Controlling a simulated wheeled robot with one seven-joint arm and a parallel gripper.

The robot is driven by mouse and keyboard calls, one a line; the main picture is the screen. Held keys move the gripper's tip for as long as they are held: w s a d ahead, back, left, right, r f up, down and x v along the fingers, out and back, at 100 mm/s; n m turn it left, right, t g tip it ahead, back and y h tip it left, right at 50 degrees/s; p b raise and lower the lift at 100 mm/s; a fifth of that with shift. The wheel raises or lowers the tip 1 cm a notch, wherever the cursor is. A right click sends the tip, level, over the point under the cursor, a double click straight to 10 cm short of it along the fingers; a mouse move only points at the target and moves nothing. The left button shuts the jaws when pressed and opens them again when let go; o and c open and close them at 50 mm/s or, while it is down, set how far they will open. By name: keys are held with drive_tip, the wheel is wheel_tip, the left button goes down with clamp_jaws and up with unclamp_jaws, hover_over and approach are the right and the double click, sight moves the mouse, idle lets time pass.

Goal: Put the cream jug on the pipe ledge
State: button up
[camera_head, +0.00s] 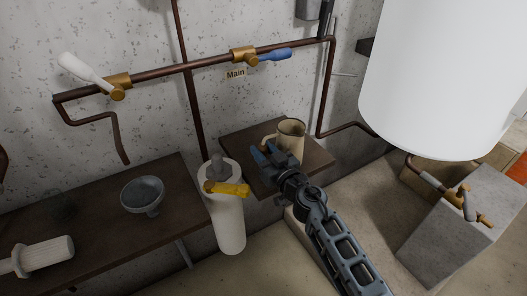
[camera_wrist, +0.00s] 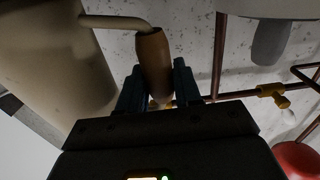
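The cream jug (camera_head: 291,137) is upright at the back of a small dark wooden shelf (camera_head: 316,160) against the wall. I cannot tell if its base touches the shelf. My gripper (camera_head: 265,154) is at the jug's left, on its handle side. In the wrist view the jug's cream body (camera_wrist: 45,45) fills the upper left, and its brown grip (camera_wrist: 153,60) lies between my two fingers (camera_wrist: 158,88). No clear gap shows beside the grip, but I cannot tell if the fingers press on it. I cannot tell which surface is the pipe ledge.
A white bottle (camera_head: 226,222) with a yellow lever (camera_head: 227,188) stands left of my gripper. A dark bench (camera_head: 100,216) holds a grey bowl (camera_head: 143,195). Copper pipes (camera_head: 190,66) cross the wall above. A big white cylinder (camera_head: 440,75) hangs at the right, near a concrete block (camera_head: 455,225).

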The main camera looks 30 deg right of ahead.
drive_tip(key=o, duration=0.4)
drive_tip(key=shift+r, duration=0.1)
drive_tip(key=shift+s+r, duration=0.1)
drive_tip(key=s+p, duration=0.1)
drive_tip(key=s, duration=1)
drive_tip(key=shift+s+a+p, duration=0.2)
drive_tip(key=shift+s+p, duration=0.15)
drive_tip(key=shift+s, duration=0.05)
